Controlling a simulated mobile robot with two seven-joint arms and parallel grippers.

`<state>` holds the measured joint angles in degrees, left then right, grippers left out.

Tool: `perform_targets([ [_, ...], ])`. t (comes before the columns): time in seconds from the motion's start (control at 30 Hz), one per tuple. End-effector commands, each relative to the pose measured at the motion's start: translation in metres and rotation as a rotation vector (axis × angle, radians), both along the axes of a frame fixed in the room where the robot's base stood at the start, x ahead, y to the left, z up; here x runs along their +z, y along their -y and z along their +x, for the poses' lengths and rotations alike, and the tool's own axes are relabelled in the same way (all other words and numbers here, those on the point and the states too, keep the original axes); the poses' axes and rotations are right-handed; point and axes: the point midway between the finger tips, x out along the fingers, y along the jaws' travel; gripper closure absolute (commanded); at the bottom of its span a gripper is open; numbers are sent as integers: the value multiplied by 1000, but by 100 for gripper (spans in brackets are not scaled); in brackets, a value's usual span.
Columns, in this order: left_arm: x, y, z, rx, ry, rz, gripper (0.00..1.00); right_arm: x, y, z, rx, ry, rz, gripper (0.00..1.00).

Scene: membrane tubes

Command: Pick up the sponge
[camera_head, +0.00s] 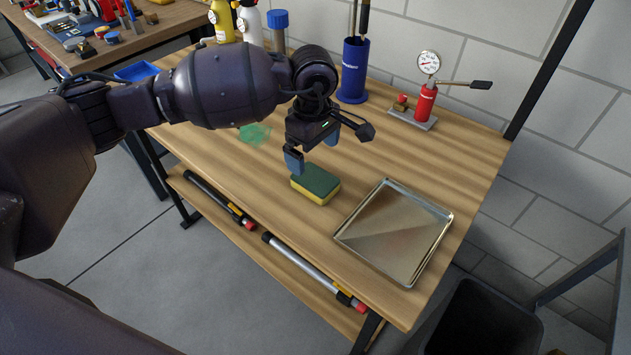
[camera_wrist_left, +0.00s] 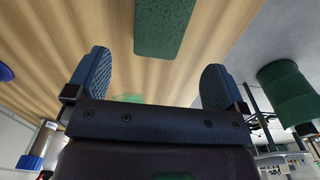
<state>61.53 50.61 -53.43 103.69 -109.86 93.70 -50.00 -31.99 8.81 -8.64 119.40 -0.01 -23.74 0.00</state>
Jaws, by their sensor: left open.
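The sponge (camera_head: 315,184), green on top with a yellow lower layer, lies flat on the wooden workbench (camera_head: 240,175), left of the metal tray. My left gripper (camera_head: 312,156) is open and empty above the bench, just behind the sponge in the head view. In the left wrist view the green face of the sponge (camera_wrist_left: 165,25) shows at the top middle, beyond the two blue fingertips (camera_wrist_left: 157,78) and apart from them. My right gripper is in neither view.
A shallow metal tray (camera_head: 446,214) lies right of the sponge. A blue cup (camera_head: 353,72), a red hand pump with gauge (camera_head: 425,103) and bottles (camera_head: 250,22) stand at the back. A green patch (camera_head: 255,134) lies left of the gripper. A dark bin (camera_head: 480,320) stands below.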

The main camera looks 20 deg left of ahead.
Motion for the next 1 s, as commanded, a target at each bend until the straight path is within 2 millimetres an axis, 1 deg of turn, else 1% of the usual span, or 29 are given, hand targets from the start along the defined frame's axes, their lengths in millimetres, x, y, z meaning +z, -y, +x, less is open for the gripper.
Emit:
perform_targets([
  [0.03, -11, 0, -1, 1, -7, -1, 1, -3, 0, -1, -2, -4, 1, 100],
  [0.1, -22, 0, -1, 1, -7, -1, 1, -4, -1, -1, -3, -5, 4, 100],
  [0.2, -31, 1, 0, 0, -4, -3, 1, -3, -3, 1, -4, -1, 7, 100],
  [0.37, -38, 1, -1, 0, -2, -2, 1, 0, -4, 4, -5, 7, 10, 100],
  [0.47, -48, 2, -1, 1, -5, -2, 1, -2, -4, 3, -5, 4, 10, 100],
  [0.7, -81, 4, -2, 2, -5, -2, 1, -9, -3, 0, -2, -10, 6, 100],
  [0.8, -85, 4, -1, 1, -2, -3, 1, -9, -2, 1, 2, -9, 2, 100],
  [0.97, -84, 4, -1, 1, 0, -3, 1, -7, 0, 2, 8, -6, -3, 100],
  [1.0, -84, 4, -1, 1, -1, -3, 3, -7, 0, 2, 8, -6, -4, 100],
])
